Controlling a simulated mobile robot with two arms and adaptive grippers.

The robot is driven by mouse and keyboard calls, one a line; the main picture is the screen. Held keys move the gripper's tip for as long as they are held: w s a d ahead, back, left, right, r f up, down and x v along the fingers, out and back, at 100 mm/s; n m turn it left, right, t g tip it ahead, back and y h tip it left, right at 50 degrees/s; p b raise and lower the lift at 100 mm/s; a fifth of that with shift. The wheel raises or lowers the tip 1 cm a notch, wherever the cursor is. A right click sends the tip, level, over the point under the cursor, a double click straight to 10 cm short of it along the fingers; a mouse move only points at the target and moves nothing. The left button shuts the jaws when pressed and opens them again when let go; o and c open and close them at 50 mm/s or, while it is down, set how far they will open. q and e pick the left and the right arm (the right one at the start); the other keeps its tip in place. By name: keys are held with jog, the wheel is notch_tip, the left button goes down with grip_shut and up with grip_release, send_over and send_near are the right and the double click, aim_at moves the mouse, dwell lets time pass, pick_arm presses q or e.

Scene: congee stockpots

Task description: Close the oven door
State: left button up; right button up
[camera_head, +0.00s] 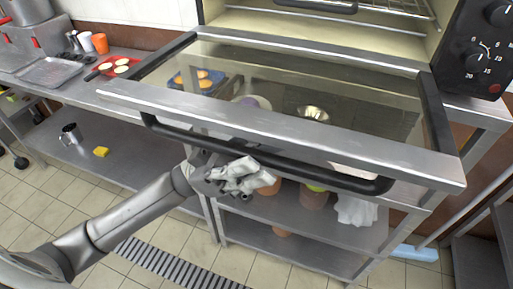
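The oven door (290,133) hangs open, folded down to about level, with its glass pane (350,110) facing up. Its long black handle (330,178) runs along the front edge. The open oven cavity (300,28) shows behind it at the top. My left gripper (243,178) is at the handle, just below its middle-left stretch. Its fingers overlap the handle's lower edge in the picture; whether they touch it or how far they are open is unclear. My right gripper is out of view.
A steel counter (60,108) at the left holds a red tray (112,66) and cups. The shelf below the door holds pots and a white cloth (356,211). A control panel (478,55) is at the right. The tiled floor in front has a drain grate (170,263).

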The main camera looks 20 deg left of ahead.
pick_arm(q)
grip_shut()
jog(key=shift+r+t, duration=0.1)
jog(key=shift+t, duration=0.2)
